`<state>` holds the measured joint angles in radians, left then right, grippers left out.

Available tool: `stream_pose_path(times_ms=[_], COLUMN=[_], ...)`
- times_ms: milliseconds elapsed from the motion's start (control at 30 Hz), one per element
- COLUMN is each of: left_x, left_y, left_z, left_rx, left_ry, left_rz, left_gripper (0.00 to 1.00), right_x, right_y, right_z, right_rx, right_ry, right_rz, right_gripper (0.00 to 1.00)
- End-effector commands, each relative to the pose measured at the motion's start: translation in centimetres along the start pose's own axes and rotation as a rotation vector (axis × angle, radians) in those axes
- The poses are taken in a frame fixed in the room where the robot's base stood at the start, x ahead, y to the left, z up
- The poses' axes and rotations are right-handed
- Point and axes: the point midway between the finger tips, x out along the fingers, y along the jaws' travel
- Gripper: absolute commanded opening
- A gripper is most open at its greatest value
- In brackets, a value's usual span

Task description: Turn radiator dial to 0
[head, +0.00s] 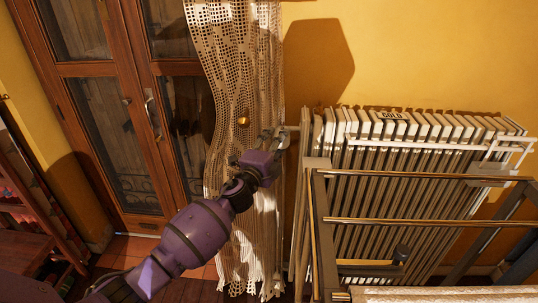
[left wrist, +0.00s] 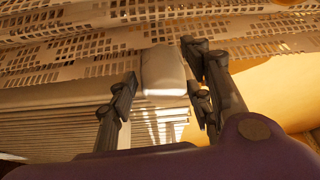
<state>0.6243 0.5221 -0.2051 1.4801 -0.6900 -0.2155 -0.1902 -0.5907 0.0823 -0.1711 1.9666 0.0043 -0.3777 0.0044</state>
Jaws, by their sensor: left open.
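The radiator (head: 370,180) is a white, ribbed unit against the yellow wall. The radiator dial (left wrist: 164,72) is a pale, rounded knob in the middle of the left wrist view; no number can be read on it. My left gripper (head: 270,140) is at the upper left end of the radiator, in front of the lace curtain, and largely hides the dial in the head view. In the left wrist view the fingers are spread, one on each side of the dial; whether they touch it I cannot tell. My right gripper is not in view.
A lace curtain (head: 235,70) hangs beside and behind my left gripper. A metal-railed frame (head: 420,222) stands in front of the radiator. A wooden glazed door (head: 110,110) is at the left.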

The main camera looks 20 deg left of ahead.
Motion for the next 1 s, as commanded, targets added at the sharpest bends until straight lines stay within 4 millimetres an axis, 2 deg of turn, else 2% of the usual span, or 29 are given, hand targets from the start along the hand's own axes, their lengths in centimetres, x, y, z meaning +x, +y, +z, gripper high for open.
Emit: stream_pose_path(times_ms=[33, 200, 400, 600, 1000], left_x=[-1.3, -5.0, -8.0, -8.9, -8.9], left_y=[0.1, 0.1, 0.1, 0.0, 0.0], left_z=[0.1, 0.0, 0.0, 0.0, -0.1], left_rx=[0.002, -0.001, 0.000, 0.000, -0.001], left_ry=[0.000, 0.000, 0.000, 0.000, 0.000], left_rz=[0.002, 0.002, 0.001, 0.001, 0.000], left_gripper=[0.46, 0.46, 0.46, 0.46, 0.46], right_x=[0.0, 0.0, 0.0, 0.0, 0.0], right_y=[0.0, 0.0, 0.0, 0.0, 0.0], right_z=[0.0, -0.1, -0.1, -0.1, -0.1], right_rx=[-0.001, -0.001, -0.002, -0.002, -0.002], right_ry=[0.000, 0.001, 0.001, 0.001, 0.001], right_rz=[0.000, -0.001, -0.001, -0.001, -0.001], right_gripper=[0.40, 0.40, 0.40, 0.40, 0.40])
